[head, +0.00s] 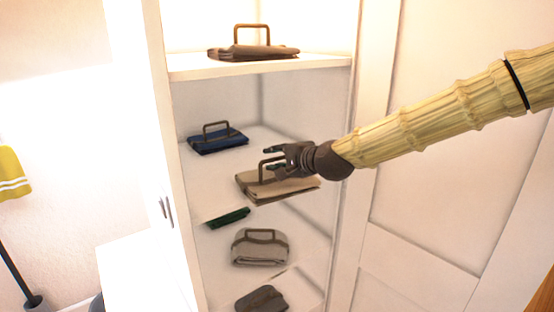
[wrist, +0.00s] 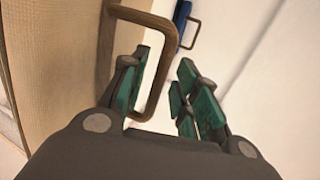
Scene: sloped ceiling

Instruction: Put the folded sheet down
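The folded sheet (head: 265,190) is beige-brown with a brown loop handle (head: 261,170) on top. In the head view it is at the front right of the middle shelf (head: 200,180); whether it rests fully on the shelf I cannot tell. My gripper (head: 277,158) is at the handle, reaching in from the right. In the wrist view the sheet (wrist: 55,55) fills the left side, and one side of its handle (wrist: 160,75) runs between my fingers (wrist: 164,66). The fingers are apart, with a clear gap on the right of the handle.
A blue folded sheet (head: 220,141) with a handle lies behind on the left. A dark brown one (head: 252,53) is on the shelf above. Green (head: 229,217), grey (head: 259,252) and dark (head: 262,299) ones are below. The cabinet's right side (head: 365,90) stands close to my arm.

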